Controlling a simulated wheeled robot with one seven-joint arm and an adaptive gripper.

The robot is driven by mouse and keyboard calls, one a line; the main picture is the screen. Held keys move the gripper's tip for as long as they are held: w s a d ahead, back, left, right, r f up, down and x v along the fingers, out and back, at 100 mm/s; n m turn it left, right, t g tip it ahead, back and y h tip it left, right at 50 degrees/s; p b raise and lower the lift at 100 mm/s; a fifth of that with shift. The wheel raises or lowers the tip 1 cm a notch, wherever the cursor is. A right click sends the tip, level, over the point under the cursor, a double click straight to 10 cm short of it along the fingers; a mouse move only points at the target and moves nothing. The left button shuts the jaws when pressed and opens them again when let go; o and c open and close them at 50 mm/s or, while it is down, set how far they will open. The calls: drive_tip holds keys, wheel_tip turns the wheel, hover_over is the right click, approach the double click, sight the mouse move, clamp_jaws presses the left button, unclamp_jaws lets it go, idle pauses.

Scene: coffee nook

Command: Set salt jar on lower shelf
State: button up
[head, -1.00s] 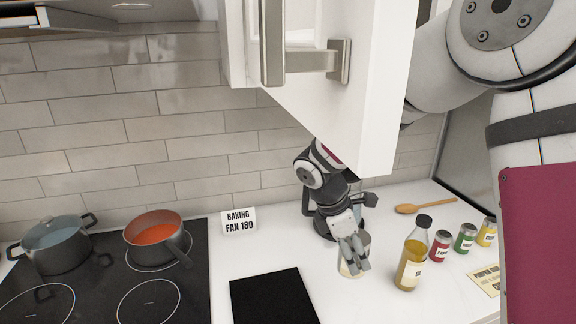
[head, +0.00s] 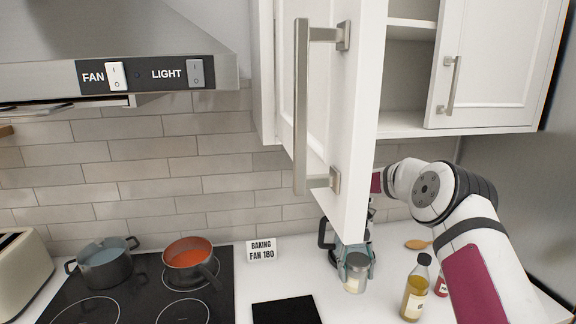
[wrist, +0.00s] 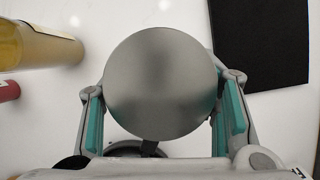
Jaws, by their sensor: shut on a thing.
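The salt jar (head: 355,274) is a small clear jar with a grey lid and a pale label. In the wrist view its round grey lid (wrist: 160,82) fills the middle. My gripper (head: 358,256) is shut on the jar, one teal-padded finger on each side. The jar is upright at counter level; I cannot tell whether it touches the counter. The cupboard above is open, its left door (head: 345,110) swung out toward me. Inside, the lower shelf (head: 400,122) shows bare at the cupboard floor, and a higher shelf (head: 412,28) is above it. The door hides part of the interior.
The open door hangs close above and left of my gripper. An oil bottle (head: 416,288) and a red spice jar (head: 441,284) stand right of the jar. A black board (head: 287,311) lies left. The hob holds a grey pot (head: 105,266) and an orange-filled pan (head: 190,258).

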sight(355, 284)
drive_tip(key=shift+w+f, duration=0.1)
drive_tip(key=shift+f, duration=0.2)
drive_tip(key=f+b, duration=0.1)
drive_tip(key=b, duration=0.1)
drive_tip(key=f+b, duration=0.1)
drive_tip(key=f, duration=0.1)
drive_tip(key=shift+w+a+f+b, duration=0.15)
drive_tip(key=shift+w+b, duration=0.2)
drive_tip(key=shift+s+f+b, duration=0.3)
drive_tip(key=shift+f+b, duration=0.35)
drive_tip(key=shift+b, duration=0.05)
drive_tip(key=shift+s, duration=0.15)
